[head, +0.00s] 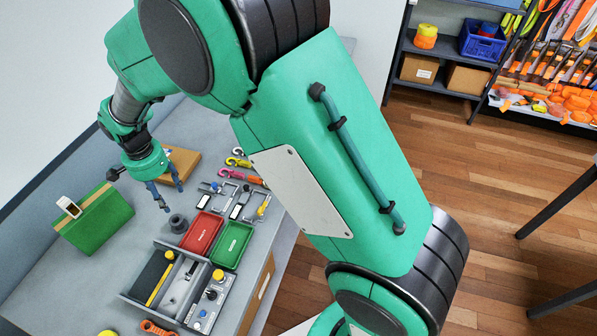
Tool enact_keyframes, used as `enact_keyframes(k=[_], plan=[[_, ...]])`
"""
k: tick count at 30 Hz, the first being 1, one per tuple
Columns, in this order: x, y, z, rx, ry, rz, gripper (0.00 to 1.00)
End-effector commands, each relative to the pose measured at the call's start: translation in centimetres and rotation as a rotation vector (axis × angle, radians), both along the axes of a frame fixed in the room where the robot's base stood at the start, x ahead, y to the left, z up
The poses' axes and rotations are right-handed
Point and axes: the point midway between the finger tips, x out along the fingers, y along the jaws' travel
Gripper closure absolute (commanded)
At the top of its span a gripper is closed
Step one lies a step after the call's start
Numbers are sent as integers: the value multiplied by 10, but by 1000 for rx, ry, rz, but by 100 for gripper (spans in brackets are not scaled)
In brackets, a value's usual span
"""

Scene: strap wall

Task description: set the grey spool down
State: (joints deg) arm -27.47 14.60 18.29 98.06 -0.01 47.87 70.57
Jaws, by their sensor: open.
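The grey spool (178,223) is a small dark grey piece on the grey workbench (95,271), just left of the red tray. It appears to stand on the bench top. My gripper (170,197) is open, with blue-grey fingers pointing down, above and slightly left of the spool. The fingertips look apart from the spool, and nothing shows between them. The gap in height between fingertips and spool is hard to judge from this one view.
A green box (95,221) stands left of the gripper. A red tray (201,235) and a green tray (232,244) lie to its right. A grey divided organiser (149,249) is in front. Several tools and colored hooks lie behind the trays. A brown box (182,161) is behind the fingers.

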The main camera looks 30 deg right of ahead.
Motion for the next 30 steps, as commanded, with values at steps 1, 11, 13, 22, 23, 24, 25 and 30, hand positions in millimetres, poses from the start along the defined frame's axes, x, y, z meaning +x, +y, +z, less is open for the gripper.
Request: enact_keyframes(k=[1,11,13,22,23,24,25,30], plan=[[-1,-9,12,4,-10,10,45],[-28,-82,100,26,-95,142,45],[-37,-99,118,26,-115,172,45],[-87,-167,181,15,-204,308,45],[-93,-174,187,12,-214,321,45],[-101,-182,194,8,-226,339,45],[-106,-188,199,5,-236,352,45],[-143,-220,222,-19,-285,428,45]])
